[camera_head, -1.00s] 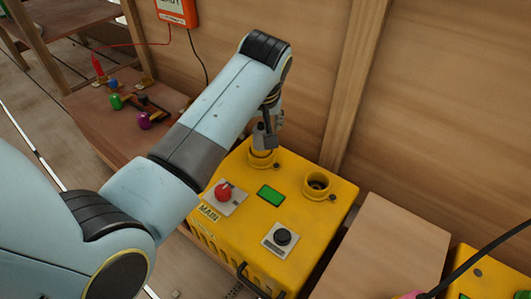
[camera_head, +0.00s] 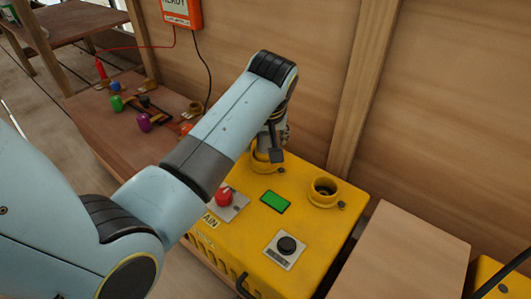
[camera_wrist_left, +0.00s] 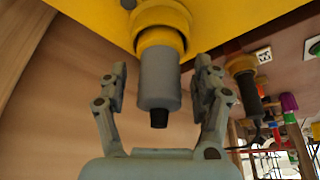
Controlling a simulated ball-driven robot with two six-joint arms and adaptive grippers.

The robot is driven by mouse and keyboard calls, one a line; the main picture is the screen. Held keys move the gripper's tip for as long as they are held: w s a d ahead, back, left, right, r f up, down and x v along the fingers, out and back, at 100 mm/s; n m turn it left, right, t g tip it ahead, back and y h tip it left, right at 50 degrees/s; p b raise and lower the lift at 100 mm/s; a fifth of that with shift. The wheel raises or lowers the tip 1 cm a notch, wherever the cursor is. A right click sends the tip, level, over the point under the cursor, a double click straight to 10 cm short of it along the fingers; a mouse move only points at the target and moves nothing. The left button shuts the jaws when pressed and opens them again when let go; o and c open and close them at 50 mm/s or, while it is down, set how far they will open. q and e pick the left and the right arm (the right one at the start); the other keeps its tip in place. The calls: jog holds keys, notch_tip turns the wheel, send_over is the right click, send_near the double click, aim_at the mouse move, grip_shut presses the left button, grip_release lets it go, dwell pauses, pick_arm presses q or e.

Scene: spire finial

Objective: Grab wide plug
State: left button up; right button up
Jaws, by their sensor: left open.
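In the left wrist view a thick grey cylindrical plug (camera_wrist_left: 160,80) with a black tip sits in a yellow collar on the yellow box (camera_wrist_left: 215,20). My left gripper (camera_wrist_left: 160,68) is open, with one finger on each side of the plug; gaps show between fingers and plug. In the head view my left gripper (camera_head: 274,143) is over the left socket (camera_head: 263,161) of the yellow box (camera_head: 240,262) and hides most of the plug. The right socket (camera_head: 323,189) looks open and empty. My right gripper is not in view.
The box top carries a red knob (camera_head: 224,197), a green screen (camera_head: 275,202) and a black knob (camera_head: 287,245). A wooden bench (camera_head: 85,125) with several coloured pieces is at left. A brown box top (camera_head: 400,255) is at right. The wooden wall stands close behind.

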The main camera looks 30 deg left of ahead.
pick_arm(q)
jog(key=c, duration=1.4)
jog(key=shift+o, duration=0.2)
jog(key=shift+r, duration=0.2)
